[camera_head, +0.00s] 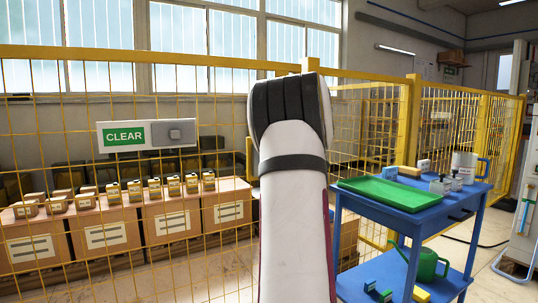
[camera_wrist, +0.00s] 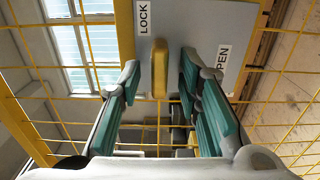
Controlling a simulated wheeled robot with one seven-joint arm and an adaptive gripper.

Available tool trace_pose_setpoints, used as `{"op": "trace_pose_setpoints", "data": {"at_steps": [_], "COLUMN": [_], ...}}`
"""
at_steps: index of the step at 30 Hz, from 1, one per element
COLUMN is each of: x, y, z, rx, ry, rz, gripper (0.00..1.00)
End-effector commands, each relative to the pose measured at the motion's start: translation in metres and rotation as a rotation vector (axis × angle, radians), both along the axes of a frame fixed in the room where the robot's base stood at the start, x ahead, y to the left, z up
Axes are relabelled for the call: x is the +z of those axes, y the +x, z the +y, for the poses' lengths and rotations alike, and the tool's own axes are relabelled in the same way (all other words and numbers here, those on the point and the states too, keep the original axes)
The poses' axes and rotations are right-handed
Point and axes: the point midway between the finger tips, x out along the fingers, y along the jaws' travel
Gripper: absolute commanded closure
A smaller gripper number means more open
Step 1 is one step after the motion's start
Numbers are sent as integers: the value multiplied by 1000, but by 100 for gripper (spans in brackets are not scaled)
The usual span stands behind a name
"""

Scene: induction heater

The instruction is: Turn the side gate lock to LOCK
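In the wrist view, a yellow lock handle (camera_wrist: 159,68) stands out from a grey plate (camera_wrist: 185,25). The plate carries a LOCK label (camera_wrist: 144,17) at its upper left and an OPEN label (camera_wrist: 222,68) at its right. The handle's long side runs up and down the picture. My gripper (camera_wrist: 160,78) is open, with one teal-padded finger on each side of the handle. Gaps show between both fingers and the handle. The right finger covers part of the plate. In the head view my own arm hides the lock and my gripper's fingertips.
Yellow mesh fence (camera_head: 80,130) spans the head view, with a CLEAR sign (camera_head: 123,136) at left. Cardboard boxes (camera_head: 107,236) with small containers stand behind it. A blue cart (camera_head: 420,221) with a green tray (camera_head: 390,193) stands close at right, a green watering can (camera_head: 425,262) below.

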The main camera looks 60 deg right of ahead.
Motion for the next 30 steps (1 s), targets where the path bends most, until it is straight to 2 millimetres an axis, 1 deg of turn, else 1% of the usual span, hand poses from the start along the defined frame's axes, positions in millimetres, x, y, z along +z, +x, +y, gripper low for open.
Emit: {"op": "trace_pose_setpoints", "data": {"at_steps": [4, 7, 11, 15, 21, 25, 30], "x": [0, 1, 1, 1, 0, 0, 0], "y": [-4, -14, -35, -60, -88, -98, -102], "z": [2, 7, 21, 36, 54, 60, 63], "rx": [-1, -3, -3, -3, -2, 0, 0], "ry": [1, 0, 1, 0, 1, 0, 0], "rz": [-1, 0, -1, -1, -1, 0, 0], "gripper": [68, 68, 68, 68, 68, 68, 68]}}
